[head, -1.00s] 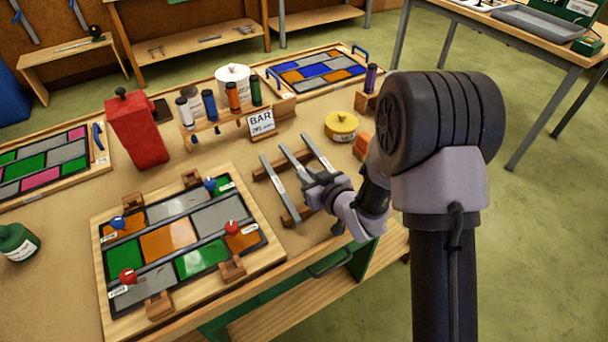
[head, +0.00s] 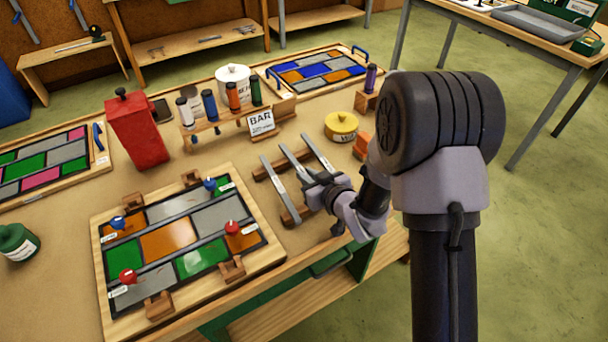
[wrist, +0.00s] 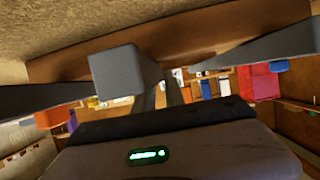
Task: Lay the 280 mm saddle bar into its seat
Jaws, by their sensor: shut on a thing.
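Three grey saddle bars lie side by side across a wooden rack (head: 293,214) on the bench: a left bar (head: 272,181), a middle bar (head: 291,156) and a right bar (head: 316,150). My gripper (head: 316,182) is low over the rack and shut on what looks like the middle bar, hiding its near part. In the wrist view, a grey bar end (wrist: 114,76) shows between my fingers. I cannot tell whether the held bar is clear of the rack. The leaded panel (head: 167,240) lies on a wooden board to the left, with wooden blocks (head: 232,268) at its edges.
Blue and red knobs (head: 233,228) stand up from the panel. A BAR card (head: 261,123) and a rack of coloured tubes (head: 232,97) stand behind. A yellow tin (head: 341,126) and a red container (head: 137,130) are nearby. Bare bench separates board and rack.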

